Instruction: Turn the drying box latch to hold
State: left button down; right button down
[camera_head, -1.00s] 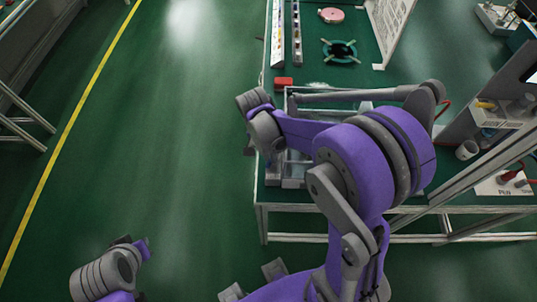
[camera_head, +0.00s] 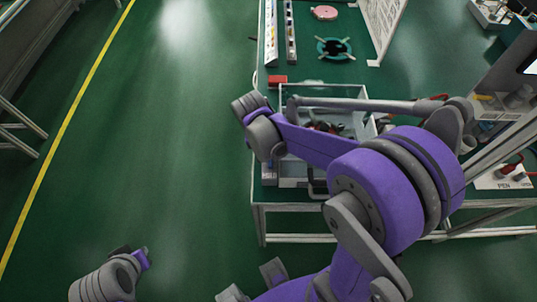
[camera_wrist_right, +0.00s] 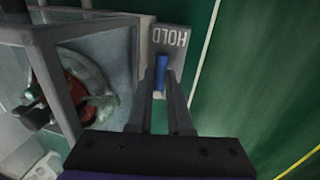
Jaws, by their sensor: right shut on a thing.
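The drying box (camera_head: 350,91) is a clear-walled box with a grey frame on the green bench, partly hidden by my right arm. In the right wrist view its framed clear wall (camera_wrist_right: 107,48) is at left, with red and dark items behind it. The blue latch (camera_wrist_right: 161,70) sits on a grey plate (camera_wrist_right: 166,22) marked HOLD, upside down in this view. The latch's visible part points up the picture towards the word. My right gripper (camera_wrist_right: 162,88) is shut on the latch, one finger on each side.
A small red block (camera_head: 277,79) lies behind the box. A green ring-shaped fixture (camera_head: 334,48) and a pink disc (camera_head: 324,12) are further back. A grey shelf unit (camera_head: 505,95) stands at right. The floor left of the bench is clear.

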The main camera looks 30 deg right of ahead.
jog(key=c, duration=0.8)
grip_release()
jog(key=shift+c, duration=0.2)
